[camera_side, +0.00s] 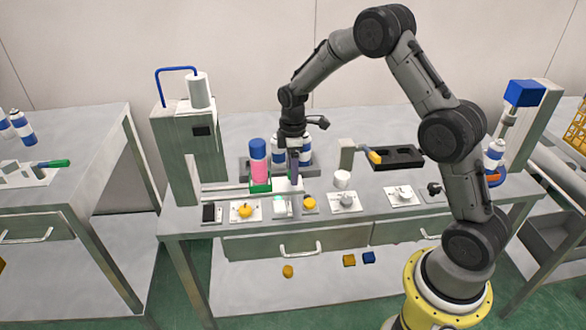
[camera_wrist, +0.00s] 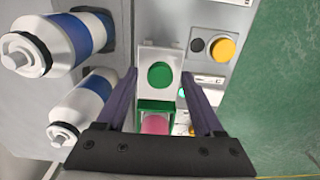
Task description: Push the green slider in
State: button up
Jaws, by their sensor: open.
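The green slider (camera_side: 260,188) is low on the crimping station, at the foot of a pink can with a blue top (camera_side: 258,160). In the wrist view, a green frame (camera_wrist: 156,105) shows with pink behind it, beside a white block (camera_wrist: 147,55) with a round green spot. My gripper (camera_side: 295,184) points down just right of the slider, by the white block. In the wrist view my gripper (camera_wrist: 162,78) is open, with its dark fingers either side of the white block and green frame. I cannot tell whether they touch.
Blue-and-white cans (camera_wrist: 80,105) stand beside my gripper. The grey press column (camera_side: 188,150) rises at left. Along the front edge are several small panels, including one with a yellow button (camera_side: 245,211). A yellow-handled tool (camera_side: 374,156) and a dark tray (camera_side: 405,153) are at right.

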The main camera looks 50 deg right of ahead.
jog(key=shift+c, duration=0.3)
grip_shut()
dwell(1.1)
